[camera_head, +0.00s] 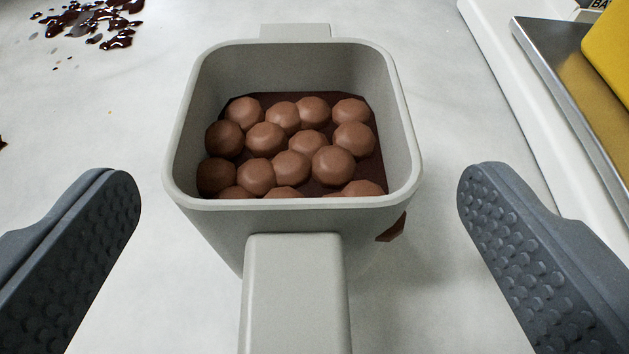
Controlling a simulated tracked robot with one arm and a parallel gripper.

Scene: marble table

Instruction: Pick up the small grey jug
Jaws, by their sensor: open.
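The small grey jug (221,225) stands upright on the marble table (130,290) in the middle of the view. Several round brown balls (291,167) lie inside it on a dark brown layer. Its thick grey handle (295,290) points toward me, and a small tab shows at its far rim. My gripper (298,205) is open, with one dark finger left of the jug and one right of it. Both fingers are apart from the jug and the handle, and nothing is between the pads but the jug and its handle. The jug's base is mostly hidden.
Dark brown glossy splashes (90,22) lie on the table at the upper left. A small brown piece (391,229) shows beside the jug's right side. A white device with a metal plate (560,90) and a yellow object (611,50) stand at the right. The table left of the jug is mostly clear.

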